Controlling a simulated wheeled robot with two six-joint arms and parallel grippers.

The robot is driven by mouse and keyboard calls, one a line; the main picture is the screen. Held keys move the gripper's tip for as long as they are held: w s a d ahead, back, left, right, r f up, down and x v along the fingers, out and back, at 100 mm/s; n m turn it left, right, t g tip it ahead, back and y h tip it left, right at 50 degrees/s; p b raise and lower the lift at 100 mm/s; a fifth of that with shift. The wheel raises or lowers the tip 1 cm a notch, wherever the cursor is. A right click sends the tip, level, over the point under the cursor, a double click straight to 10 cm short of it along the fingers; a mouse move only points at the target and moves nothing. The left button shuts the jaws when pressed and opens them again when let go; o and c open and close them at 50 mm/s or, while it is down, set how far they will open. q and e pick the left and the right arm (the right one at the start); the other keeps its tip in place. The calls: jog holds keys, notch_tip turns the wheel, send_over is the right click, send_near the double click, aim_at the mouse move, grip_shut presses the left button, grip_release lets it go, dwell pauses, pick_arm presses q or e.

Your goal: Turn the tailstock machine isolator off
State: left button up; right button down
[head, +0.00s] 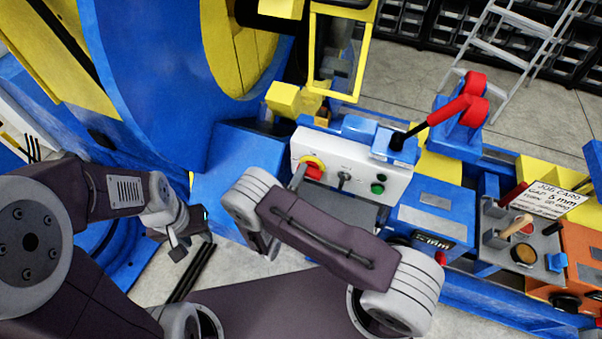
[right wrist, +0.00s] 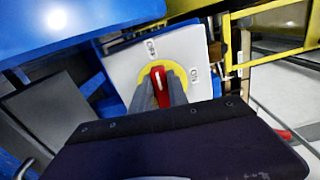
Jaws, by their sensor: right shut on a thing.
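The isolator is a red rotary handle on a yellow disc (head: 316,162) on a white panel (head: 358,165). In the right wrist view the red handle (right wrist: 160,86) stands between my two grey fingers, its white mark running nearly upright in the picture. My right gripper (head: 299,177) is shut on this handle; in the head view its fingers come from the lower left and hide part of it.
The panel also bears a black toggle (head: 344,178) and a green button (head: 378,188). A red-handled lever (head: 450,110) rises beside it. A large blue and yellow positioner (head: 160,80) stands at left. A job card (head: 545,200) and a tool tray (head: 522,240) are at right.

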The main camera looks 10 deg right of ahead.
jog(key=shift+n, duration=0.5)
jog(key=c, duration=1.3)
grip_release()
jog(key=shift+f, duration=0.1)
jog(key=v, duration=0.9)
jog(key=shift+b, duration=0.3)
